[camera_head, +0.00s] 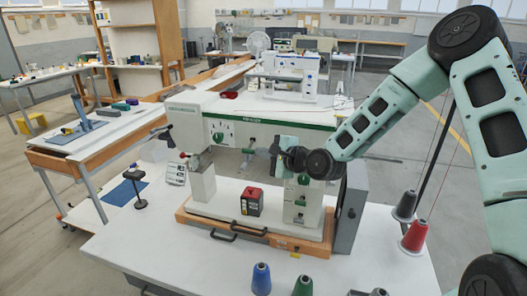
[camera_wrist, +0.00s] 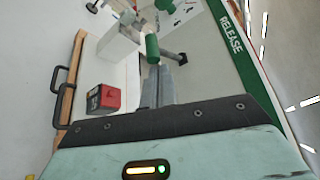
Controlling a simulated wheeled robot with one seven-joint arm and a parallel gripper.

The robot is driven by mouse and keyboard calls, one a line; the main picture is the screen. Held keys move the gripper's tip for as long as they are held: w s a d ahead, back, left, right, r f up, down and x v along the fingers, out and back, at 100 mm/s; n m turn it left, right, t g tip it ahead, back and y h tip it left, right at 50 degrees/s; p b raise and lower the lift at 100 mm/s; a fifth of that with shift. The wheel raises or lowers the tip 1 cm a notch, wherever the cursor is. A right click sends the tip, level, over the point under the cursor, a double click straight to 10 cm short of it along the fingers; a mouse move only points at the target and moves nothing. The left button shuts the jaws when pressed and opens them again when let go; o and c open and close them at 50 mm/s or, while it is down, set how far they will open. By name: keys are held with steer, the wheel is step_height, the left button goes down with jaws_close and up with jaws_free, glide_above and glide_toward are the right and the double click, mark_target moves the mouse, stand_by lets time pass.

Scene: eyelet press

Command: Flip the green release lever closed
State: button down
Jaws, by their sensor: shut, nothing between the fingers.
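The green release lever shows in the wrist view as a green cylindrical grip (camera_wrist: 152,48), beside the machine's green stripe (camera_wrist: 228,45) with the word RELEASE. My gripper (camera_wrist: 156,70) is shut and empty. Its grey fingertips point towards the grip and sit just below it in the wrist view; I cannot tell whether they touch. In the head view my gripper (camera_head: 274,150) points left, in front of the white machine arm (camera_head: 265,116).
A red block (camera_head: 251,201) stands on the machine's base and shows in the wrist view (camera_wrist: 103,98). Black handles (camera_head: 240,226) line the wooden base edge. Blue (camera_head: 261,279) and red (camera_head: 416,236) thread cones stand on the white table.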

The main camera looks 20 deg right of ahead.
steer(key=shift+r+m+g+p, duration=0.4)
steer(key=shift+m+p, duration=0.1)
steer(key=shift+p, duration=0.45)
steer(key=shift+s+a+r+m+g+p, duration=0.1)
steer(key=shift+r+m+g+p, duration=0.45)
steer(key=shift+p, duration=0.7)
steer(key=shift+r, duration=0.35)
stand_by(1.0)
steer(key=shift+a+r+y+p, duration=0.1)
steer(key=shift+r+y+p, duration=0.2)
steer(key=shift+r+p, duration=0.45)
